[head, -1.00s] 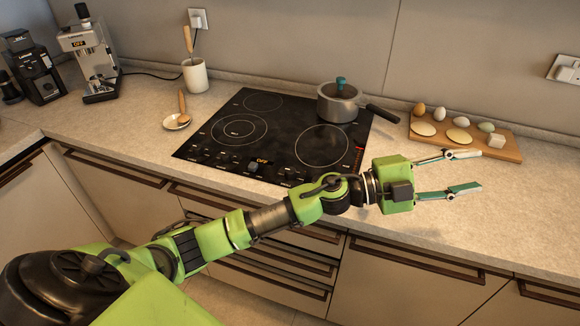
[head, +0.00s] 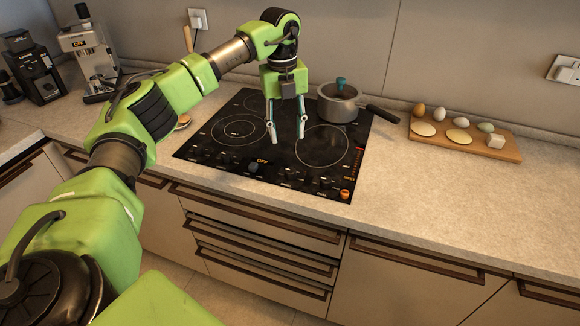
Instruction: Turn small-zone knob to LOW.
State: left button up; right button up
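The black cooktop (head: 215,150) is set into the counter. A dark round knob (head: 253,168) sits just below that display, and an orange-lit knob (head: 345,194) sits at the front right corner. I cannot read which knob is the small-zone one or its setting. My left gripper (head: 287,136) points down over the middle of the cooktop, behind the control strip. Its fingers are apart and empty; whether the tips touch the glass is unclear. My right gripper is out of view.
A grey pot (head: 338,104) with a long dark handle stands at the back right of the cooktop. A wooden board (head: 512,151) with eggs and other food lies to the right. A coffee machine (head: 90,62) stands at the left. The right front counter is clear.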

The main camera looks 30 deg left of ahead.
aim_at(290, 170)
pick_arm(q)
jog(key=f+p, duration=0.1)
jog(key=f, duration=0.7)
jog(key=f+p, duration=0.1)
jog(key=f, duration=0.4)
jog(key=shift+w+d+p, duration=0.3)
jog(key=shift+p, duration=0.05)
jog(key=shift+c, duration=0.3)
jog(key=c, duration=1)
